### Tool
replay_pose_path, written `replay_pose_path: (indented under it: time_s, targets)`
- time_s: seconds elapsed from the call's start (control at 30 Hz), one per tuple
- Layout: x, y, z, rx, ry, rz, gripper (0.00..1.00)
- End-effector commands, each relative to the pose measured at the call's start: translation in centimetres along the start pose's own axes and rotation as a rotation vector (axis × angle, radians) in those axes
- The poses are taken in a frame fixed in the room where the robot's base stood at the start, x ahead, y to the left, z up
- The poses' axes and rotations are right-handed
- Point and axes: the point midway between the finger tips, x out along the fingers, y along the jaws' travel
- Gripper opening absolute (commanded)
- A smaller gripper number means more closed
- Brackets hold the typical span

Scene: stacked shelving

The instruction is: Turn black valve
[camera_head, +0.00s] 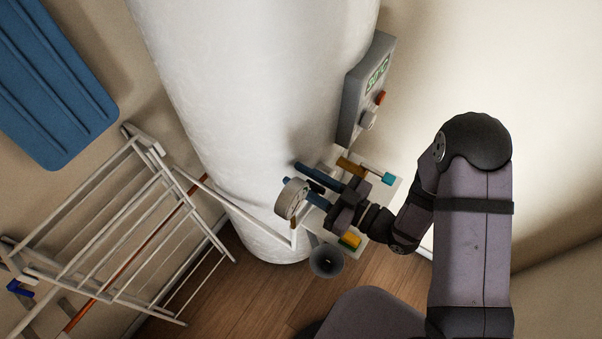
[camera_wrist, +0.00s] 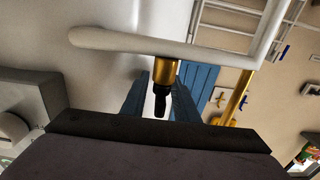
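The black valve (camera_wrist: 160,102) is a small dark handle below a brass fitting (camera_wrist: 165,72) on a white pipe in the wrist view. In the head view a small dark piece (camera_head: 316,187), apparently the valve, shows between my blue fingers. My gripper (camera_head: 300,180) is by the pipework in front of the white tank. It is open, with one finger on each side of the black valve. The wrist view shows my gripper (camera_wrist: 161,80) with a gap on both sides of the handle. Whether the fingertips touch the brass fitting cannot be told.
A round gauge (camera_head: 291,198) sits close to my fingers. A teal-ended valve (camera_head: 389,178), a yellow handle (camera_head: 350,240) and a dark funnel (camera_head: 326,261) are close by. The white tank (camera_head: 240,80) and grey control box (camera_head: 366,90) stand behind. A drying rack (camera_head: 110,220) is left.

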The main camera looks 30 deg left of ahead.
Motion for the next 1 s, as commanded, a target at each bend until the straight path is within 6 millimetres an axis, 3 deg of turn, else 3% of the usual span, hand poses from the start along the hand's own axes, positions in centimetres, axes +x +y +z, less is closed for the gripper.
replay_pose_path:
  time_s: [0.3, 0.43, 1.0]
  targets:
    - [0.25, 0.01, 0.04, 0.000, 0.000, 0.001, 0.27]
    - [0.24, 0.01, 0.03, 0.000, 0.000, 0.001, 0.00]
    - [0.20, -0.30, 0.16, -0.004, 0.001, -0.116, 0.00]
